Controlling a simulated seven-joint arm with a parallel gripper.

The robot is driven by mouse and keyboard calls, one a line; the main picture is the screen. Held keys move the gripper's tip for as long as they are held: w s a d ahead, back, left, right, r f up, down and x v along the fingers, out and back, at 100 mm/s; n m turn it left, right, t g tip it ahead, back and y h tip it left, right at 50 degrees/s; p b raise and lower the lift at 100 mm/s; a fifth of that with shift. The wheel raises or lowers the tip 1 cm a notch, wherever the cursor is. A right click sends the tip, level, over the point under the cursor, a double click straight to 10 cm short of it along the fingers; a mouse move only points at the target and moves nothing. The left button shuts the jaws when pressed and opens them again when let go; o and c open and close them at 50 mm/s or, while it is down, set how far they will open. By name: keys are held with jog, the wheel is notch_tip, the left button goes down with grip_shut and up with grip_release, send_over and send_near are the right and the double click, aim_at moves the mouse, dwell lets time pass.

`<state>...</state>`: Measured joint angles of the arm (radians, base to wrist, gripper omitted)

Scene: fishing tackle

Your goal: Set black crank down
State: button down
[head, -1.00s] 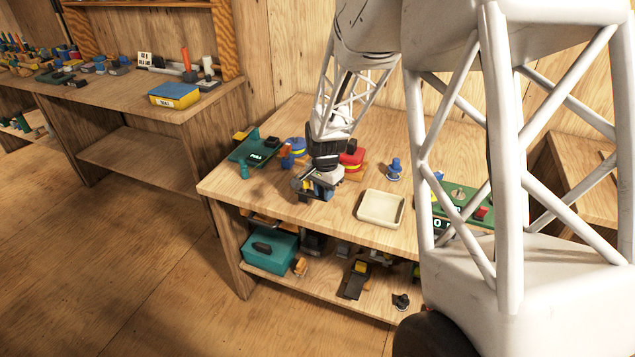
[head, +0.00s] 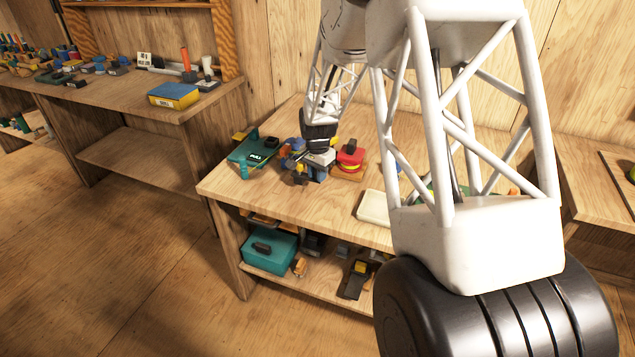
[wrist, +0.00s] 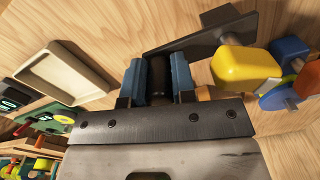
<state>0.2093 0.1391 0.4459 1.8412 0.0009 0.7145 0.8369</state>
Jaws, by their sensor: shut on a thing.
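The black crank (wrist: 200,42) shows in the wrist view as a dark flat arm with a round black grip at one end. My gripper (wrist: 158,78) is shut on that grip, with one blue finger on each side. The crank's flat arm reaches to the right, over or against the wooden tabletop; I cannot tell whether it touches. In the head view my gripper (head: 312,172) is low over the left part of the table, and the crank is mostly hidden there.
A yellow knob (wrist: 245,65) and a blue disc (wrist: 284,93) are close right of the crank. A red part (head: 350,157) stands right of my gripper, a teal board (head: 252,155) left. A cream tray (head: 373,208) lies near the front edge.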

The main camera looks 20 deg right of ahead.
jog(key=shift+f, duration=1.75)
jog(key=shift+f, duration=0.1)
jog(key=c, duration=0.9)
grip_release()
jog(key=shift+c, duration=0.2)
notch_tip(320, 180, up, 12)
jog(key=shift+r, duration=0.1)
jog(key=shift+r, duration=0.1)
